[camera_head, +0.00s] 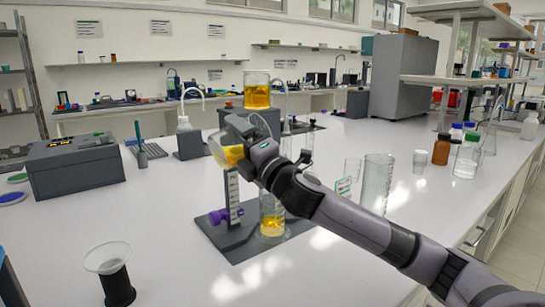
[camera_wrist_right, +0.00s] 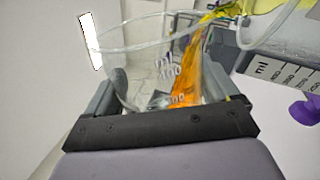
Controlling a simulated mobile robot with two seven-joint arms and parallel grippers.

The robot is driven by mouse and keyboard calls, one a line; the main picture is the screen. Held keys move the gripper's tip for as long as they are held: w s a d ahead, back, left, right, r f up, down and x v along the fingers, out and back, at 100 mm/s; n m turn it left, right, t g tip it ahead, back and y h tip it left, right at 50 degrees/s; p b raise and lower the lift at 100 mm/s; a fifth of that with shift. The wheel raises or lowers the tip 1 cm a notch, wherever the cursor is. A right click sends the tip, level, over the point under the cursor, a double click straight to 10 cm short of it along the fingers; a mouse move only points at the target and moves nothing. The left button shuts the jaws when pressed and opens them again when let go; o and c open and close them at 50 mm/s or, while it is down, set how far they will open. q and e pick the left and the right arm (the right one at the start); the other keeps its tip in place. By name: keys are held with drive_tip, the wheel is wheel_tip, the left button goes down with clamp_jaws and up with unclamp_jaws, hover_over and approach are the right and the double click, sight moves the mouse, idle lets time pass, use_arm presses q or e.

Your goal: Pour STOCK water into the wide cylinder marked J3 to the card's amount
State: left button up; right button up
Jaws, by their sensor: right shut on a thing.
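My right gripper (camera_head: 238,140) is shut on a clear glass beaker (camera_head: 221,154) with yellow-orange liquid and holds it tilted beside the upright scale of a small rig. In the right wrist view the beaker (camera_wrist_right: 135,60) has ml marks, and orange liquid (camera_wrist_right: 188,75) slants along its right wall towards the rim. A tall, wide clear cylinder (camera_head: 376,183) stands on the bench to the right and looks empty; no J3 mark is readable. A small card (camera_head: 343,187) with green print is beside it. My left gripper is not in view.
The rig has a white scale (camera_head: 232,195), a purple clamp (camera_head: 219,216) and a flask of yellow liquid (camera_head: 271,220). A beaker of amber liquid (camera_head: 257,92) stands higher behind. A grey box (camera_head: 75,170) is left; bottles (camera_head: 441,150) are right. The front bench is mostly clear.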

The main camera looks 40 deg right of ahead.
drive_tip(key=shift+s+d+r+m+h, duration=0.1)
drive_tip(key=shift+d+r+m+h, duration=0.25)
drive_tip(key=shift+m, duration=0.25)
drive_tip(key=shift+d+r+m+h, duration=0.25)
drive_tip(key=shift+d+m, duration=0.15)
drive_tip(key=shift+m, duration=0.2)
idle(0.6)
drive_tip(key=shift+a+f+n, duration=0.2)
drive_tip(key=shift+f+n, duration=0.05)
drive_tip(key=shift+n, duration=0.25)
drive_tip(key=n+y, duration=0.1)
drive_tip(key=a+f+n+p, duration=0.1)
drive_tip(key=n, duration=0.1)
drive_tip(key=a+f+n+y, duration=0.1)
drive_tip(key=n, duration=0.1)
drive_tip(key=shift+w+y, duration=0.2)
drive_tip(key=shift+y, duration=0.1)
drive_tip(key=shift+f+n, duration=0.3)
drive_tip(key=shift+n, duration=0.1)
drive_tip(key=shift+r+n+g+y+p, duration=0.4)
drive_tip(key=shift+n+y+p, duration=0.2)
drive_tip(key=shift+n+p, duration=0.35)
drive_tip(key=shift+f, duration=0.1)
